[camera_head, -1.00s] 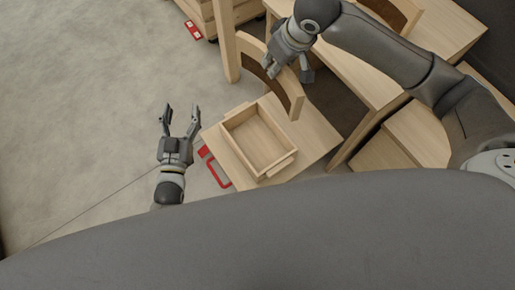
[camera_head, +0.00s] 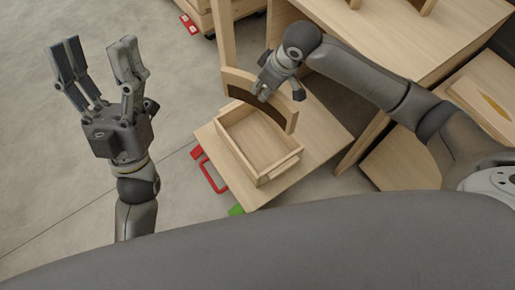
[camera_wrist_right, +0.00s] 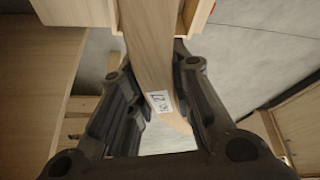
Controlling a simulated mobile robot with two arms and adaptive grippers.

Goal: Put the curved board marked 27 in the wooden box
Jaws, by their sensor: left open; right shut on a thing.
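My right gripper (camera_head: 280,92) is shut on the curved board (camera_head: 291,118), a light wooden arc with a dark inner side. In the right wrist view the board (camera_wrist_right: 152,50) runs between the fingers and bears a white label that seems to read 27. In the head view the board appears over the far rim of the wooden box (camera_head: 272,174); its height above the box is hard to tell. The box is open-topped, and its visible inside looks empty. My left gripper (camera_head: 97,62) is open and empty, left of the box over the floor.
The box stands on a low wooden platform (camera_head: 318,140) with a red handle (camera_head: 212,178) and a green corner (camera_head: 236,210). A wooden post (camera_head: 222,40) rises behind the box. A wooden table (camera_head: 360,50) stands at the upper right. Open floor lies at left.

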